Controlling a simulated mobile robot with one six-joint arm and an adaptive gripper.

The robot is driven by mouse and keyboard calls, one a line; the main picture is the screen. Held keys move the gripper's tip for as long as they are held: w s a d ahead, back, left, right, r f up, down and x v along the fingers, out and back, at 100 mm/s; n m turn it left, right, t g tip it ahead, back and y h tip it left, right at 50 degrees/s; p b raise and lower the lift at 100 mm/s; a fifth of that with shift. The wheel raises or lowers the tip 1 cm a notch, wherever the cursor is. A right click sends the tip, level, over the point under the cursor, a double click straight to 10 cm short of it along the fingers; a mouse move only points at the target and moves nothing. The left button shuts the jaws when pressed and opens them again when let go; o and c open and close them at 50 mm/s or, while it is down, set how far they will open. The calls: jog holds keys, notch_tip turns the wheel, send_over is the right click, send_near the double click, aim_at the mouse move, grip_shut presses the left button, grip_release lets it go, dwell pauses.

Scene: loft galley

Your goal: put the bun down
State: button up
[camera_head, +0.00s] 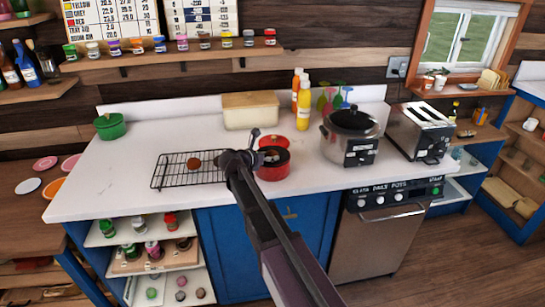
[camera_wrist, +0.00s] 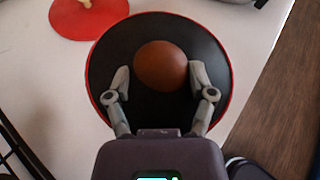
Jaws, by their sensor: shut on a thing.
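My gripper (camera_wrist: 160,74) is shut on a brown round bun (camera_wrist: 163,66), with one finger on each side of it. The bun is over the dark inside of a red-rimmed pot (camera_wrist: 225,98). I cannot tell how high it is above the pot's bottom. In the head view the red pot (camera_head: 275,172) stands on the white counter, with my gripper (camera_head: 260,147) at its upper left; the held bun is hard to make out there.
A black wire rack (camera_head: 168,177) with another brown round thing (camera_head: 193,163) lies left of the pot. A red lid (camera_wrist: 88,18) lies behind the pot. A black-lidded cooker (camera_head: 350,130) and a toaster (camera_head: 420,130) stand to the right.

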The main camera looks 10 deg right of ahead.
jog(key=o, duration=1)
jog(key=shift+c, duration=0.2)
jog(key=shift+r, duration=0.15)
jog(key=shift+r+p, duration=0.45)
jog(key=shift+p, duration=0.2)
jog(key=shift+s+a+r, duration=0.15)
jog(key=shift+r, duration=0.1)
jog(key=p+v, duration=0.4)
jog(key=v, duration=0.7)
jog(key=shift+a+p, duration=0.25)
jog(key=shift+p, duration=0.05)
jog(key=shift+s+f, duration=0.1)
jog(key=shift+d, duration=0.1)
